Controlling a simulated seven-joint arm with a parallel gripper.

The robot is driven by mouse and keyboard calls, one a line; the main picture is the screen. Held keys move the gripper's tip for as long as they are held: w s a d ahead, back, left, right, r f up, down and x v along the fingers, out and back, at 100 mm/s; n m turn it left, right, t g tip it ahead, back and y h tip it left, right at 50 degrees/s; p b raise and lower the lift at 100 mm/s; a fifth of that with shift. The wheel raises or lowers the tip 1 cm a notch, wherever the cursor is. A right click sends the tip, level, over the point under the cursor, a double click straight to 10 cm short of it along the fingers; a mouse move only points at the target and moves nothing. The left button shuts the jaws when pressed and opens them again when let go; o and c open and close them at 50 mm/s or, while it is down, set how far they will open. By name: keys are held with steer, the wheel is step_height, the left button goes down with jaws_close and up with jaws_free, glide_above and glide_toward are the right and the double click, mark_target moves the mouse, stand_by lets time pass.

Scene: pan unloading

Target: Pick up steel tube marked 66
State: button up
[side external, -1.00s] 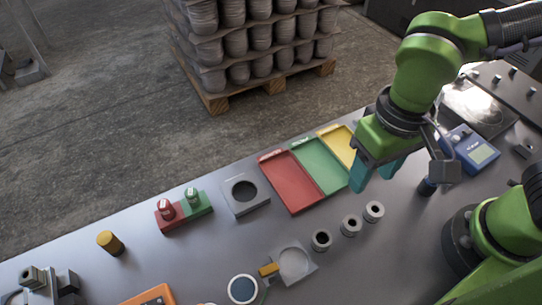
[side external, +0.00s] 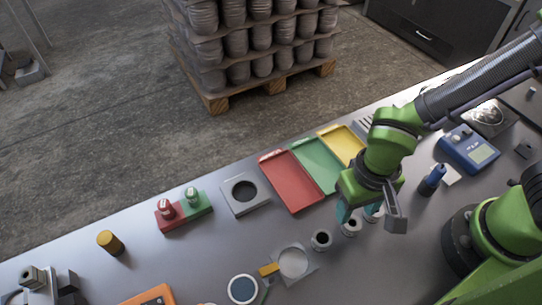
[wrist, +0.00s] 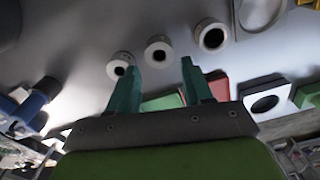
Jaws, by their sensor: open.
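Three short steel tubes stand upright in a row on the metal table: a left one (side external: 321,241), a middle one (side external: 350,229) and a right one (side external: 377,214), partly hidden by my gripper. No marking is readable, so I cannot tell which is 66. My gripper (side external: 359,212), with teal fingers, is open over the middle and right tubes. In the wrist view, my gripper (wrist: 158,66) has the middle tube (wrist: 158,50) just ahead of the gap between its fingertips. The right tube (wrist: 120,66) appears close to one fingertip there; contact is unclear. The left tube (wrist: 212,36) is farther off.
Red (side external: 291,182), green (side external: 318,165) and yellow (side external: 341,143) trays lie behind the tubes. A grey block with a round hole (side external: 245,195) is further left. A blue meter (side external: 469,149) and a dark-blue cylindrical tool (side external: 432,180) are to the right.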

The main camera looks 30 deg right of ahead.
mark_target(352, 220)
step_height(352, 220, down, 5)
steer(key=shift+s+r, duration=0.1)
steer(key=shift+r, duration=0.05)
steer(key=c, duration=0.9)
